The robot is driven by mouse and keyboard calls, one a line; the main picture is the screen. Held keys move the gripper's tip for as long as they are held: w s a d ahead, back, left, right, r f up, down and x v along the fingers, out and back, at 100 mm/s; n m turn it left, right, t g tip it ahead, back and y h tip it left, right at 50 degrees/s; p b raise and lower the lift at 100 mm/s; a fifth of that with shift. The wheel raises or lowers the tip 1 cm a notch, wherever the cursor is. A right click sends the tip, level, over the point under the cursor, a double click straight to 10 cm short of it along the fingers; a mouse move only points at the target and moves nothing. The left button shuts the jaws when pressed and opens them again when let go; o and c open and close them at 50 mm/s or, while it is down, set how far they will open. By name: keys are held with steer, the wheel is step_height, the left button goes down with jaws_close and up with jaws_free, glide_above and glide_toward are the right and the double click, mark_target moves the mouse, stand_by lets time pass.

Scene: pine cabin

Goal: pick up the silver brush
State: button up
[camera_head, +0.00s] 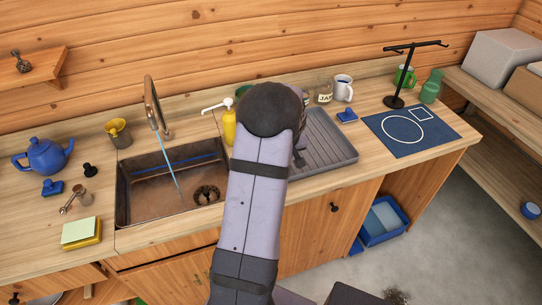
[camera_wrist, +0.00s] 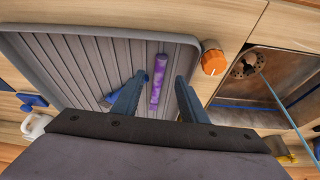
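I cannot clearly make out a silver brush in either view. A small metallic tool with a brownish handle (camera_head: 76,198) lies on the counter left of the sink; I cannot tell if it is a brush. My gripper (camera_wrist: 160,77) is over the grey drying rack (camera_wrist: 65,50), its two fingers apart. A purple marbled stick (camera_wrist: 159,84) lies on the rack between them as seen from the wrist; no grip on it shows. In the head view my arm hides most of the gripper and part of the rack (camera_head: 335,150).
The sink (camera_head: 135,190) has running water. An orange-topped thing (camera_wrist: 213,60) stands between rack and sink. A yellow soap bottle (camera_head: 229,128), blue teapot (camera_head: 45,155), white mug (camera_head: 343,88) and black stand (camera_head: 394,100) are on the counter. The blue mat (camera_head: 425,140) is mostly bare.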

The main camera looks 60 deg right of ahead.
steer(key=shift+p+x, duration=1.15)
steer(key=shift+x, duration=1.3)
jaws_close()
